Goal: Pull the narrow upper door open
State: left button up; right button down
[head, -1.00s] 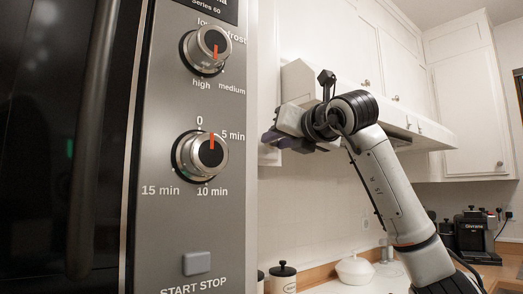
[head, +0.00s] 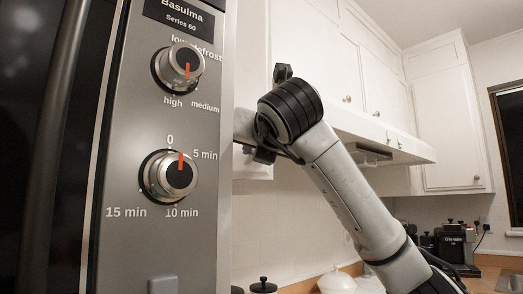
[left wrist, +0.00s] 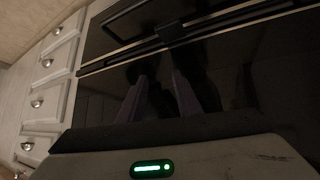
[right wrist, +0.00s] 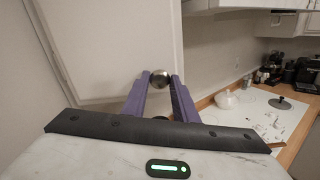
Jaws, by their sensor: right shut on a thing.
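The narrow upper door (right wrist: 112,45) is a plain white cabinet door filling the upper left of the right wrist view. Its round metal knob (right wrist: 160,78) is between the purple fingers of my right gripper (right wrist: 161,83), which is shut on it. I cannot tell whether the door is ajar. In the head view my right wrist hides the knob and fingers, and a strip of white door shows behind. My left gripper (left wrist: 157,90) shows in the left wrist view, its fingers apart and empty, facing a dark glossy oven front (left wrist: 225,75).
An oven panel with knobs (head: 171,176) and a dark handle (head: 47,150) fills the left of the head view. The range hood (head: 385,137) is right of the door. Below is a counter (right wrist: 255,118) with a white pot (right wrist: 227,99). White drawers (left wrist: 50,75) stand beside the lower oven.

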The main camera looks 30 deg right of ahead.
jog(key=c, duration=1.4)
grip_release()
jog(key=shift+r, duration=0.1)
jog(key=p, duration=0.2)
send_near(258, 104)
jog(key=w, duration=0.1)
jog(key=w+d+f, duration=0.1)
jog(key=w, duration=0.1)
jog(key=w+f, duration=0.1)
jog(key=shift+w+d, duration=0.15)
jog(key=shift+w, duration=0.15)
